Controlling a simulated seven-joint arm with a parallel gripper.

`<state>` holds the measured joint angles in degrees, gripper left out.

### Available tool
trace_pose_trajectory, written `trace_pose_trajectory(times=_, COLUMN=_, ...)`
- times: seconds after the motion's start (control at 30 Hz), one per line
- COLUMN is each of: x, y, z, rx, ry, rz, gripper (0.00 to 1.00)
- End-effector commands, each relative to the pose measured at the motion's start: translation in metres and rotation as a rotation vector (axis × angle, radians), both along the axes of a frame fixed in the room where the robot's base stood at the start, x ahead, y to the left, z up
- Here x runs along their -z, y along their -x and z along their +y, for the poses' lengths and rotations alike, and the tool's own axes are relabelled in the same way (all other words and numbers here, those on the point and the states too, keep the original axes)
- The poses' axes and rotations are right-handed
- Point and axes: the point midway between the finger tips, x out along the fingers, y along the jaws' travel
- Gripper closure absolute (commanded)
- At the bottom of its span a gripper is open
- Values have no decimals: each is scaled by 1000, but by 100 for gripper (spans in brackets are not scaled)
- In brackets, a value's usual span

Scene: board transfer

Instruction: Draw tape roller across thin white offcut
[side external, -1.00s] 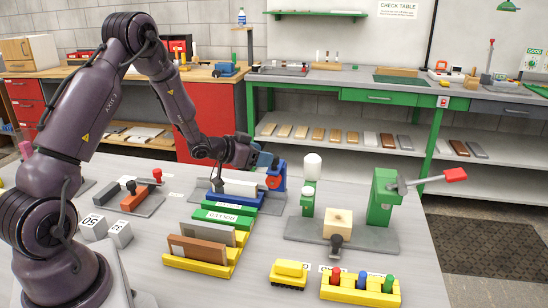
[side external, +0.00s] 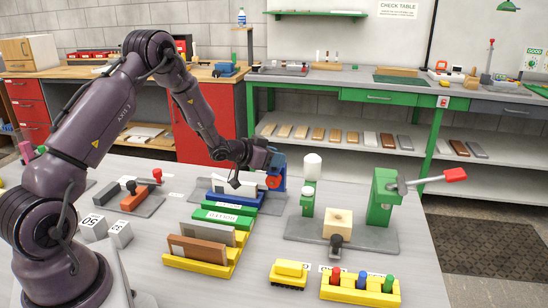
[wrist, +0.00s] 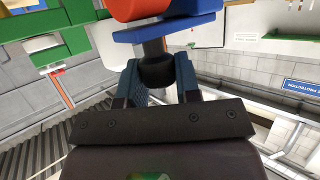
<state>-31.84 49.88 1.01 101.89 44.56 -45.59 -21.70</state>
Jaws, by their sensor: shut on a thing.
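My gripper (wrist: 157,75) is shut on the black handle of the tape roller (wrist: 165,32), which has a blue frame and a red wheel. In the side view my gripper (side external: 274,160) is over the far right of the work row, with the roller (side external: 274,182) hanging below it. The thin white offcut (side external: 232,187) lies in a blue holder (side external: 235,198), left of the roller, partly hidden by my wrist. I cannot tell whether the wheel touches the offcut.
Green holders (side external: 225,218) and a yellow rack (side external: 200,268) with brown and grey boards stand in front. A grey-based fixture with a green press (side external: 383,200) is at right. A yellow block (side external: 290,273) and a yellow peg rack (side external: 360,290) are near the front.

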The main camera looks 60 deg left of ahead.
Motion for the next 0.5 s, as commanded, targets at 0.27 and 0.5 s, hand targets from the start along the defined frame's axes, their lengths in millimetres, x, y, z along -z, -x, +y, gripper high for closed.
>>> trace_pose_trajectory(times=0.27, x=0, y=12, z=13, rx=-3, ry=0, rz=0, gripper=100)
trace_pose_trajectory(times=0.5, x=0, y=54, z=54, rx=-6, ry=0, rz=0, gripper=100)
